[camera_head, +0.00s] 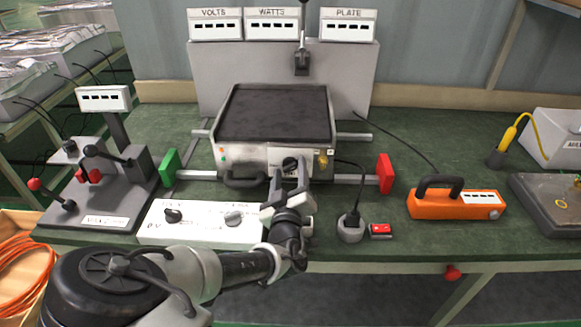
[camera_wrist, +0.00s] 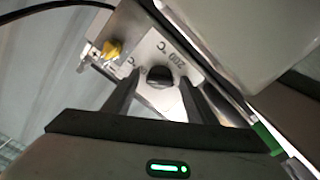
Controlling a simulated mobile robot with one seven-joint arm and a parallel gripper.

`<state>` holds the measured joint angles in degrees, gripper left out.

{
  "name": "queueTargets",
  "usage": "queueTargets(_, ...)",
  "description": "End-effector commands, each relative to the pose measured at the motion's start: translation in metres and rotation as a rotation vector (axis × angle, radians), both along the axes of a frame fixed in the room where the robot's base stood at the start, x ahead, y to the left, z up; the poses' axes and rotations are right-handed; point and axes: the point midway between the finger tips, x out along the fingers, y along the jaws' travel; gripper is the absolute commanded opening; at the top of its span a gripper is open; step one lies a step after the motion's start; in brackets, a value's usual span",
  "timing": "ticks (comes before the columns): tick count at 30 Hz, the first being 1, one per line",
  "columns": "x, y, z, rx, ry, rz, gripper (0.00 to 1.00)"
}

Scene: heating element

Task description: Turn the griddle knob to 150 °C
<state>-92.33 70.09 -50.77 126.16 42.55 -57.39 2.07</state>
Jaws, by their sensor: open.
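The griddle (camera_head: 272,115) is a metal unit with a dark flat plate, standing in the middle of the green bench. Its black round knob (camera_head: 290,164) is on the front panel and also shows in the wrist view (camera_wrist: 160,76). The panel (camera_wrist: 150,52) carries printed marks, including one that reads like 200 °C. My gripper (camera_head: 288,178) is in front of the knob. In the wrist view my gripper (camera_wrist: 160,98) is open, with one finger on each side of the knob. I cannot tell whether the fingers touch it. The knob's pointer direction is not clear.
A yellow part (camera_head: 323,160) sits right of the knob. A white control box (camera_head: 200,222) with two knobs lies below left. A grey socket with a black plug (camera_head: 351,226), a red switch (camera_head: 381,230) and an orange meter (camera_head: 455,203) stand to the right. VOLTS, WATTS and PLATE displays (camera_head: 272,25) are behind.

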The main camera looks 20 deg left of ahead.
Motion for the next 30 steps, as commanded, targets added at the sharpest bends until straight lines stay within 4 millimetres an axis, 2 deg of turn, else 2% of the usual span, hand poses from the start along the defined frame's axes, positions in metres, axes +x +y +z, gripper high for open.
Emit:
queueTargets(7,-0.0002,-0.0002,0.0,0.0,0.0,0.0,0.52)
queueTargets(12,-0.0001,-0.0002,-0.0001,0.0,0.0,0.0,0.23)
queueTargets(15,0.0,-0.0003,-0.0001,0.0,0.0,0.0,0.1)
queueTargets(23,0.0005,-0.0007,0.0001,0.03,0.007,-0.002,0.1)
queueTargets(30,0.0009,-0.0012,-0.0013,0.155,0.037,-0.004,0.1)
